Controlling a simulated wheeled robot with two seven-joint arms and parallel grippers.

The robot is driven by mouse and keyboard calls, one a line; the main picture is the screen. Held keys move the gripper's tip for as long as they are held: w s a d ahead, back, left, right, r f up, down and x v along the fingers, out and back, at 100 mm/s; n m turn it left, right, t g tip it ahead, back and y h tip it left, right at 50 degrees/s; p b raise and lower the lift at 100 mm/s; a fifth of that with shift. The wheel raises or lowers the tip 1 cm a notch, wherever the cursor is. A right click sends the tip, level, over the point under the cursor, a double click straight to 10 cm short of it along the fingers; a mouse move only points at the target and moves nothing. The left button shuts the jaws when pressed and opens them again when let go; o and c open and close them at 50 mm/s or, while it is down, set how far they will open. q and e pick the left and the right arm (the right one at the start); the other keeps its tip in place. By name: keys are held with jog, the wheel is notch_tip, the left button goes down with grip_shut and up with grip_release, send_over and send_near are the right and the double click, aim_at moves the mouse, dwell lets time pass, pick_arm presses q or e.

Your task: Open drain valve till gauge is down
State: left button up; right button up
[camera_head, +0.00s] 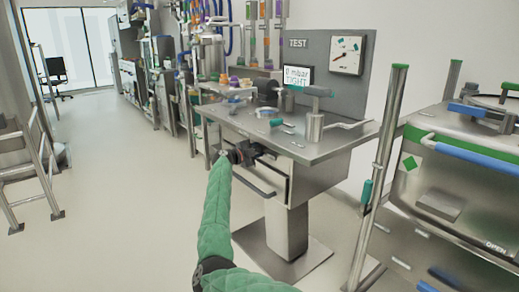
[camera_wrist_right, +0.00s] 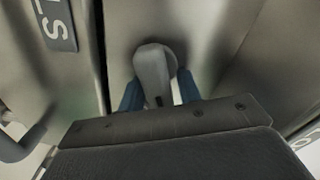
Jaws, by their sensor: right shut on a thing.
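A gauge (camera_head: 347,54) with a white face, green marks and a red needle hangs on the grey panel at the back of the steel bench. A display (camera_head: 298,77) left of it reads "0 mbar TIGHT". My right gripper (camera_head: 243,153) is at the bench's front edge, by the drawer front. In the right wrist view its blue fingers are shut on a rounded grey handle (camera_wrist_right: 153,75) in front of a steel face. I cannot tell whether this handle is the drain valve. My left gripper is not in view.
The steel bench (camera_head: 325,148) carries a cylinder with a teal-ended T-handle (camera_head: 315,93) and small parts. A bar handle (camera_head: 252,181) runs along the drawer front. A steel post (camera_head: 384,150) and a unit with a blue-green rail stand right. Open floor lies left.

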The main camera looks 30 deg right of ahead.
jog(key=m, duration=0.2)
jog(key=f+m+b, duration=0.1)
jog(key=m, duration=0.1)
jog(key=shift+s+m, duration=0.1)
jog(key=shift+m, duration=0.2)
jog(key=shift+r, duration=0.1)
dwell(0.4)
jog(key=o, duration=0.7)
jog(key=shift+a, duration=0.1)
jog(key=shift+s+a, duration=0.15)
jog(key=shift+a, duration=1.8)
jog(key=shift+s+a, duration=0.1)
jog(key=shift+a, duration=1.8)
